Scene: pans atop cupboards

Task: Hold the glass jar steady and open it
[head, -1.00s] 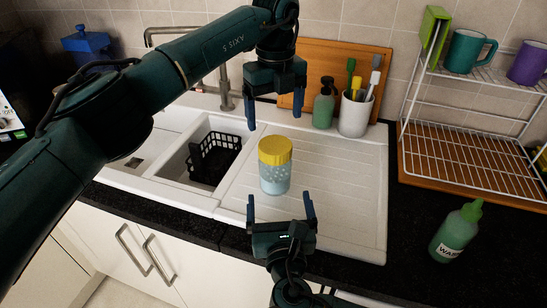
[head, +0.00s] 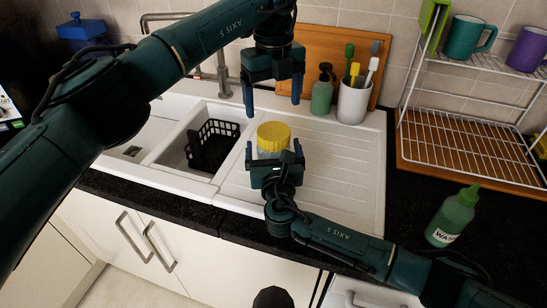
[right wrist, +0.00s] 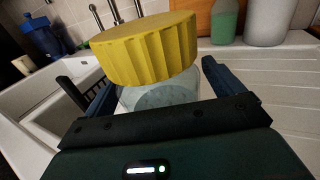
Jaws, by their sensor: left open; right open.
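The glass jar with a yellow screw lid (head: 273,136) stands upright on the white draining board. Its clear body is mostly hidden behind my right gripper in the head view. In the right wrist view, the yellow lid (right wrist: 145,48) and part of the glass jar body (right wrist: 165,95) show close up, between my fingers. My right gripper (head: 273,150) is open, with one finger on each side of the jar body, below the lid; I cannot tell if they touch it. My left gripper (head: 272,108) is open and empty, pointing down above and behind the lid.
A sink with a black basket (head: 213,142) lies to the left. A green soap bottle (head: 321,96) and a white brush cup (head: 352,102) stand behind, by a wooden board (head: 325,50). A wire rack (head: 465,125) and a green bottle (head: 453,217) are at right.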

